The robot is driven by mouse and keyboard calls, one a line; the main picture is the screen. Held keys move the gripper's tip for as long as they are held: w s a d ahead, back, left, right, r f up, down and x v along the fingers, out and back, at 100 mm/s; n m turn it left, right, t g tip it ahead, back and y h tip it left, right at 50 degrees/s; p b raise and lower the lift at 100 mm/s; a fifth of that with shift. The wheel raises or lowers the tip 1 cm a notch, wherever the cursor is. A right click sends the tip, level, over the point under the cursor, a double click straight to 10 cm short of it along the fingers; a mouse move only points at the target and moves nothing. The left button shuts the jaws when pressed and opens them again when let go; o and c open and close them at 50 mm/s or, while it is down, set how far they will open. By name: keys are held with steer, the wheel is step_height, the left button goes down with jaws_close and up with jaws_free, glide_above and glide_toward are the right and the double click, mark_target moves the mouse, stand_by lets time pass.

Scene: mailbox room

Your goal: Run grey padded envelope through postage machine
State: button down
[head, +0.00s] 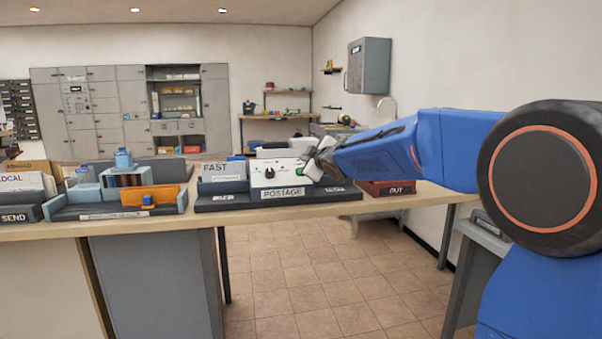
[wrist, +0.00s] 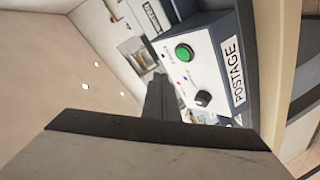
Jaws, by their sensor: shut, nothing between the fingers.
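The postage machine (head: 280,180) is a white box with a black knob, a green button and a POSTAGE label, standing on a dark base on the counter. It also shows in the wrist view (wrist: 205,62), turned on its side, with its green button (wrist: 184,53) and black knob (wrist: 203,98). My gripper (head: 316,168) is at the machine's right front, close to the green button; I cannot tell whether it touches. It is shut and empty. In the wrist view its dark finger (wrist: 160,100) stands beside the machine's face. I cannot make out a grey padded envelope in either view.
A FAST holder (head: 222,172) stands left of the machine. A red OUT tray (head: 392,188) is to its right. An organiser with an orange part (head: 150,196) and a SEND bin (head: 18,213) are further left. The tiled floor in front (head: 310,280) is clear.

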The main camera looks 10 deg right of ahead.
steer(key=shift+w+f, duration=0.55)
steer(key=shift+f, duration=0.25)
steer(key=shift+w+f, duration=0.55)
steer(key=shift+f, duration=0.25)
stand_by(1.0)
steer(key=shift+w+f, duration=0.25)
steer(key=shift+f, duration=0.1)
